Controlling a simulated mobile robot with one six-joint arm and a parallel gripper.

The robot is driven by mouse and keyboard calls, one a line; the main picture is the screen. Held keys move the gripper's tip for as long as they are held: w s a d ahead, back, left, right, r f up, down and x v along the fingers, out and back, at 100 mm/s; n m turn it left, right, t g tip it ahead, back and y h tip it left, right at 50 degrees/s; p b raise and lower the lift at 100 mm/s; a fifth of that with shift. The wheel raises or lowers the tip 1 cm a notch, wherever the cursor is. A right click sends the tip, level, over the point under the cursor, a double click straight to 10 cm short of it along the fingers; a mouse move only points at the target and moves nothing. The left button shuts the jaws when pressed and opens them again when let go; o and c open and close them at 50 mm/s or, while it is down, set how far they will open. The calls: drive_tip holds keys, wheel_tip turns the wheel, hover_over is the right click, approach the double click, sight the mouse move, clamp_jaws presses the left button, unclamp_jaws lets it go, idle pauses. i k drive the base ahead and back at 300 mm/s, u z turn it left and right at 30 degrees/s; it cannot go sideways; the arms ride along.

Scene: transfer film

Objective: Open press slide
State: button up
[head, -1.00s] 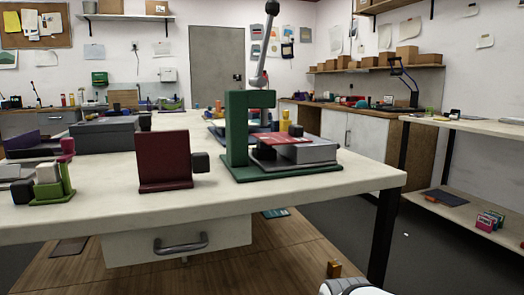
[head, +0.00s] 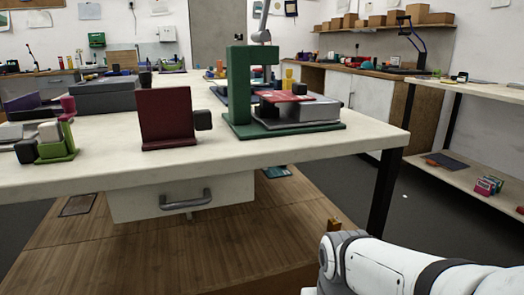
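The press (head: 238,85) is a green upright frame on a green base, standing on the white table toward its right end. A grey block (head: 312,110), which looks like its slide, sits low on the base. A red flat piece (head: 288,97) lies over it, and a small black block (head: 262,112) is at its left front. How far the slide is out I cannot tell. My white arm shows at the lower right, well in front of the table. My gripper is out of view.
A dark red upright plate (head: 166,115) with a black knob stands left of the press. Under the table hangs a white drawer (head: 180,196) with a grey handle. A green holder (head: 55,143) is at far left. A shelf unit (head: 475,103) stands at right.

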sight(325, 110)
drive_tip(key=u, duration=3.05)
drive_tip(key=k, duration=1.05)
drive_tip(key=z, duration=2.55)
